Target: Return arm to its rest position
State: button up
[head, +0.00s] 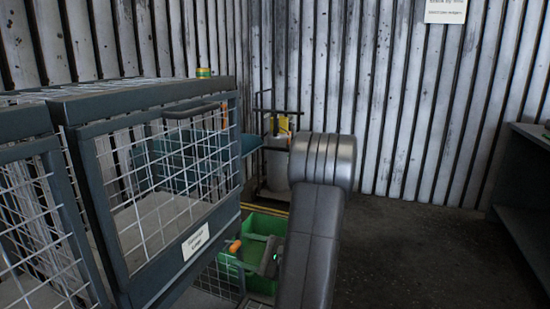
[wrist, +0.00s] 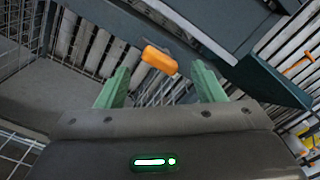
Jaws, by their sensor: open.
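My arm (head: 315,215) rises in front of the head camera and bends over at its top joint. In the wrist view my gripper (wrist: 162,80) has its two green fingers spread apart, with nothing held between them. An orange handle-like piece (wrist: 159,60) lies just beyond the fingertips, seen between them; I cannot tell how far off it is. An orange piece also shows in the head view (head: 235,246), beside the cage's lower corner. In the head view my gripper is mostly hidden behind my arm.
A wire-mesh cage (head: 160,245) with a dark frame and a white label (head: 195,241) stands close on the left. A green bin (head: 262,224) sits low behind my arm. A cart (head: 277,165) stands at the back wall. A dark bench (head: 525,180) is at right. The floor (head: 415,250) between is clear.

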jog(key=v, duration=1)
jog(key=shift+s, duration=0.1)
